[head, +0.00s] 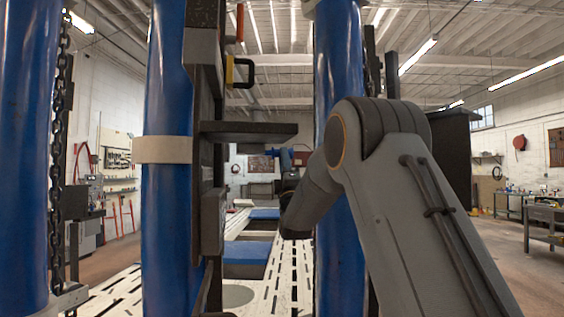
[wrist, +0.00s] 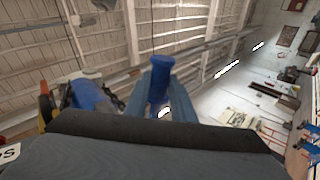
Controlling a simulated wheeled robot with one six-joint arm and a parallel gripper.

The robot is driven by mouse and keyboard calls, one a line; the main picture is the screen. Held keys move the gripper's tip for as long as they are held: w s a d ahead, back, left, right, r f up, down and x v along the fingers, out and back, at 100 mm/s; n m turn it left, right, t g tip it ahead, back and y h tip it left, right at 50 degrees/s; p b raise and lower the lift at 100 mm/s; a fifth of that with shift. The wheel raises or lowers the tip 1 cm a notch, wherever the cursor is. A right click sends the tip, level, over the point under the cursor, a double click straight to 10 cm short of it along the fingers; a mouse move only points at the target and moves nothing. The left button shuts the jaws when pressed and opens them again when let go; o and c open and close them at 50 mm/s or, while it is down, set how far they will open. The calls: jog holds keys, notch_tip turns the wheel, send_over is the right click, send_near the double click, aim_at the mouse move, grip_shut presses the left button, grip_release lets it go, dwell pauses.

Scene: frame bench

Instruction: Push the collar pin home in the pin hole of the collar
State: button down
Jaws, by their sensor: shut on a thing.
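No pin hole is visible, and the pin appears clear of the band.
Thick blue posts (head: 338,90) stand left and right of the gripper. The dark shelf (head: 250,129) juts from a dark upright (head: 209,150) beside the middle post. A chain (head: 58,150) hangs at left. A slotted pale bench top (head: 285,275) lies below.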

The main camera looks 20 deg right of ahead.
aim_at(266, 155)
jog(key=shift+s+f+b, duration=0.1)
jog(key=shift+f+b, duration=0.05)
jog(key=shift+b, duration=0.45)
jog(key=shift+w+a+b, duration=0.15)
jog(key=shift+a+b, duration=0.4)
jog(key=shift+a, duration=0.9)
jog(key=shift+w+a+b, duration=0.1)
jog(key=shift+a+b, duration=0.4)
jog(key=shift+a, duration=0.95)
jog(key=shift+b, duration=1.35)
jog(key=a+b, duration=0.2)
jog(key=a, duration=0.5)
jog(key=shift+w+a, duration=0.25)
jog(key=shift+w, duration=0.15)
dwell(2.0)
